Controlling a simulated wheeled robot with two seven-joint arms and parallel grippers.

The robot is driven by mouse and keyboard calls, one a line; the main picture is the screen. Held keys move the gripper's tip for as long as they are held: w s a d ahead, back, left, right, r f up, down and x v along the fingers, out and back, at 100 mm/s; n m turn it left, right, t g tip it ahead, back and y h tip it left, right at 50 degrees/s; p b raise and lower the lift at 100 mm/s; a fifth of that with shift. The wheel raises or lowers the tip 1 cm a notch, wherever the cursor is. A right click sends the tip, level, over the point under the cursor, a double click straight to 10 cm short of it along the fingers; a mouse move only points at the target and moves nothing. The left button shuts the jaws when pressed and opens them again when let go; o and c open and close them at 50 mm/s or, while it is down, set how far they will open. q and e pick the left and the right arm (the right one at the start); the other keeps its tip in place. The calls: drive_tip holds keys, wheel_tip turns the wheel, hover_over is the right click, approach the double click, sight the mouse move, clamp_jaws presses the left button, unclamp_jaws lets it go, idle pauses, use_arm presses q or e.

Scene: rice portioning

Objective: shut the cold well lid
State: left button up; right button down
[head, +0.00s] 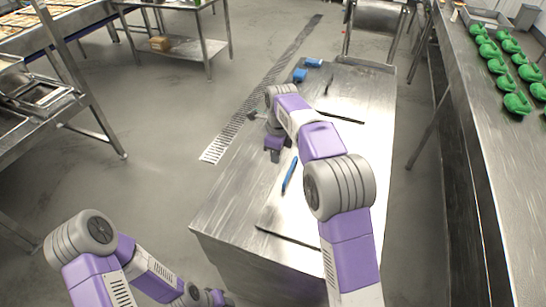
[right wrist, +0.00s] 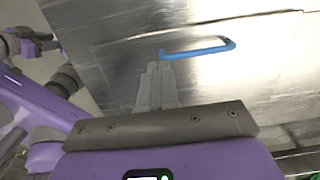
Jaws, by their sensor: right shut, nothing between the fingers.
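The cold well lid (head: 300,205) is a flat steel panel on top of the long steel counter, with a slim blue handle (head: 289,175). Dark strips lie across the panel's near and far ends. I cannot tell whether the lid is fully shut. My right gripper (head: 275,157) is just above the panel, beside the far end of the handle. In the right wrist view the fingers (right wrist: 154,72) are together and empty, with their tips close to the left end of the blue handle (right wrist: 205,50). Contact is unclear. My left gripper (head: 216,298) is barely visible at the bottom edge.
Two small blue objects (head: 300,75) lie at the counter's far end. A steel counter (head: 478,130) at the right holds several green items (head: 516,103). Steel shelving (head: 60,105) stands at the left. Open floor (head: 160,185) lies left of the counter.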

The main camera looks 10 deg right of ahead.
sight(274, 187)
drive_tip(key=f+b, duration=0.1)
drive_tip(key=f, duration=0.3)
drive_tip(key=f+b, duration=0.1)
drive_tip(key=f, duration=0.7)
drive_tip(key=shift+w+a+f+b, duration=0.15)
drive_tip(key=shift+a+f+b, duration=0.1)
drive_tip(key=shift+f+b, duration=0.15)
use_arm(q)
wheel_tip(274, 187, down, 3)
drive_tip(key=shift+f, duration=0.1)
